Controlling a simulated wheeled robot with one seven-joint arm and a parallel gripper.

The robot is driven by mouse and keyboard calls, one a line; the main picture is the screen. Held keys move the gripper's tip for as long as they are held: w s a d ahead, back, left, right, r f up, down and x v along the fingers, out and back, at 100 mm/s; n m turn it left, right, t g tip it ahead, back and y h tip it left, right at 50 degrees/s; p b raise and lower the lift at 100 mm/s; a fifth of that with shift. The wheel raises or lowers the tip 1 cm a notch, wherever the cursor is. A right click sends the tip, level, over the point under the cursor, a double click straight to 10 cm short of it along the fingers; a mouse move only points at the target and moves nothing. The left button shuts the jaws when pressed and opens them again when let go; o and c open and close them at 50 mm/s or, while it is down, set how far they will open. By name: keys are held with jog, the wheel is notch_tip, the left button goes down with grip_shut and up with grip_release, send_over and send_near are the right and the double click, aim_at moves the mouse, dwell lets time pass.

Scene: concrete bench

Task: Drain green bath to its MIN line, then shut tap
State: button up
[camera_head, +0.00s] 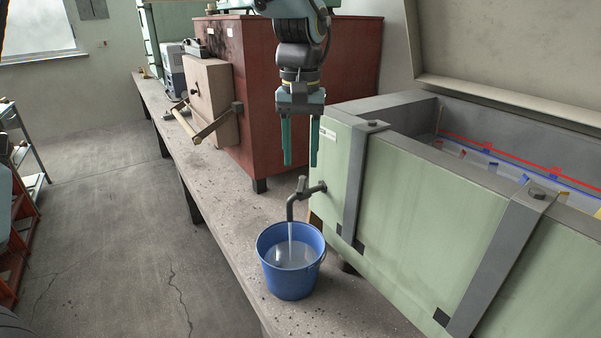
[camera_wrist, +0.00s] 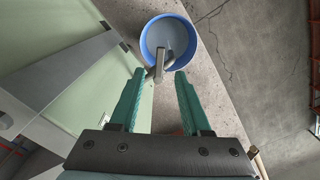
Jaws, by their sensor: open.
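The green bath (camera_head: 400,220) stands at the right on the bench, its lid raised behind it. Inside it, red and blue lines run along the far wall; I cannot read which is MIN. The tap (camera_head: 298,192) sticks out of the bath's left end, and a stream runs from its spout into the blue bucket (camera_head: 290,274), which holds cloudy liquid. My gripper (camera_head: 300,158) hangs open and empty above the tap, fingers pointing down, apart from it. In the wrist view the tap (camera_wrist: 160,68) and bucket (camera_wrist: 146,48) show just beyond the fingertips.
A red-brown cabinet (camera_head: 246,100) stands behind the tap on the bench (camera_head: 222,205), with a beige box (camera_head: 212,92) and wooden-handled lever at its front. The open grey floor (camera_head: 110,230) lies left of the bench. A shelf (camera_head: 22,150) stands at the far left.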

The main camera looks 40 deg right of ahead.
aim_at(301, 186)
jog(key=shift+f+p, duration=0.45)
jog(key=shift+f, duration=2.3)
jog(key=shift+c, duration=0.4)
grip_shut()
